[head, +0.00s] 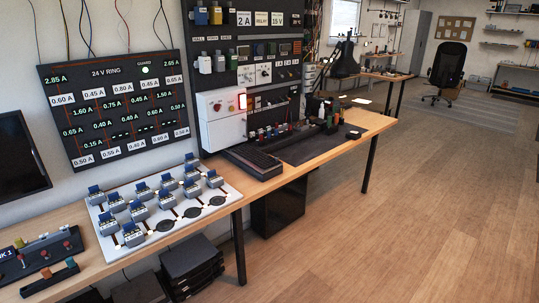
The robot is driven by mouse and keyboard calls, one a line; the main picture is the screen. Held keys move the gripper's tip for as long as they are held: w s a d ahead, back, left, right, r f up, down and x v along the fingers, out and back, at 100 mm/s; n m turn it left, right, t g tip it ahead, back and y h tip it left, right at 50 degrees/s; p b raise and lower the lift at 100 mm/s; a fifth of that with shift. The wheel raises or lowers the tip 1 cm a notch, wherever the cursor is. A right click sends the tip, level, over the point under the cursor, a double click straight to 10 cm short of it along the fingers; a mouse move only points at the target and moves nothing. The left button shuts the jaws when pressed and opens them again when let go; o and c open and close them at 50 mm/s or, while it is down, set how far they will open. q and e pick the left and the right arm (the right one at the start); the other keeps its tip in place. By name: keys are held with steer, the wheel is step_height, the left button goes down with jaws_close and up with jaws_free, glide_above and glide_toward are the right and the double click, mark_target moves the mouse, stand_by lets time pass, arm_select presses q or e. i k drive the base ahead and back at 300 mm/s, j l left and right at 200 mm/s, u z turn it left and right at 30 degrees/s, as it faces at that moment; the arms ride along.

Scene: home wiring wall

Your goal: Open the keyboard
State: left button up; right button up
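A dark, flat, ridged slab (252,162) lies on the wooden bench in the head view, in front of the white wall box. It looks like a keyboard, but it is too small for me to make out keys or tell whether it is open or closed. A black mat (312,148) lies just right of it. Neither of my grippers is in view, and nothing is seen touching the slab.
A white board with blue-topped modules (160,208) lies left of the slab. A white box with a lit red display (222,120) is on the wall behind. A black desk lamp (345,62) stands farther right. Open wooden floor (400,220) lies right of the bench.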

mark_target(259, 161)
steer(key=i+l+z, duration=0.15)
steer(key=i+z, duration=0.15)
steer(key=i, duration=0.15)
steer(key=i+z, duration=0.3)
steer(key=i, duration=0.15)
